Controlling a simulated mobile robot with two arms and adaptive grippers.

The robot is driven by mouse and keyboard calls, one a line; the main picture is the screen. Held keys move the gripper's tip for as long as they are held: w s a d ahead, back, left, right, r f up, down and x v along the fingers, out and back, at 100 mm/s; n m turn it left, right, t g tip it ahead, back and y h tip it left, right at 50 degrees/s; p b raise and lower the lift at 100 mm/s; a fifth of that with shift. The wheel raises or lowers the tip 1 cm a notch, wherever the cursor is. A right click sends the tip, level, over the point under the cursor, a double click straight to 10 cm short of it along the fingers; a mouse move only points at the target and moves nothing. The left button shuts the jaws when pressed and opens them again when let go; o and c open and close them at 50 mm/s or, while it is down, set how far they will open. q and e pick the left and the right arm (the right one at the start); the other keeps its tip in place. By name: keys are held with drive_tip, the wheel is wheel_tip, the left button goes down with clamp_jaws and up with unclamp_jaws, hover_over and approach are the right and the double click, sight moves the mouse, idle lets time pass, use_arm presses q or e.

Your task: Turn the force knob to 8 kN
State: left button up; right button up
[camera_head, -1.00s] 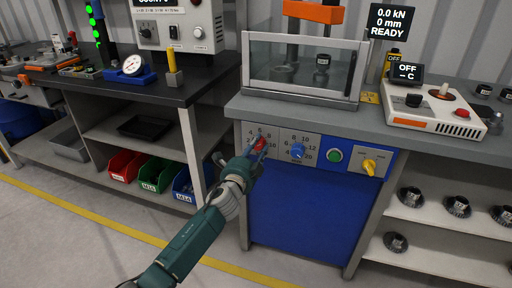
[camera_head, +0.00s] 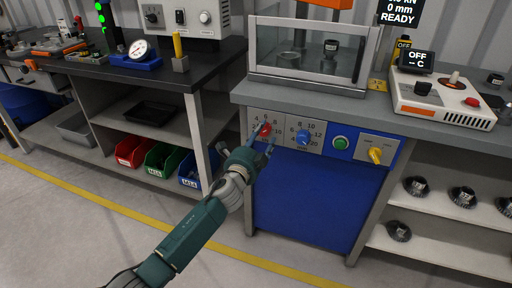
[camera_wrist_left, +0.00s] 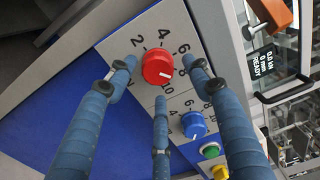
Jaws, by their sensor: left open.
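The red knob (camera_head: 265,129), ringed by numbers from 2 to 10, sits at the left of the blue front panel. It also shows in the left wrist view (camera_wrist_left: 157,67), where its white mark points to the lower right, roughly between 8 and 10. My left gripper (camera_head: 263,143) is open in front of and just below the knob. In the wrist view its blue fingers spread to both sides of the knob and below it, with gaps and no clear contact. The blue knob (camera_head: 303,137) is to the right. My right gripper is not in view.
Right of the knobs are a green button (camera_head: 340,143) and a yellow switch (camera_head: 375,155). A clear-walled test chamber (camera_head: 308,55) stands on the bench above. The display (camera_head: 398,14) shows 0 mm and READY. A dark bench with coloured bins is at left.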

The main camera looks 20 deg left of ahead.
use_arm(q)
drive_tip(key=s, duration=1)
drive_tip(key=shift+a, duration=0.1)
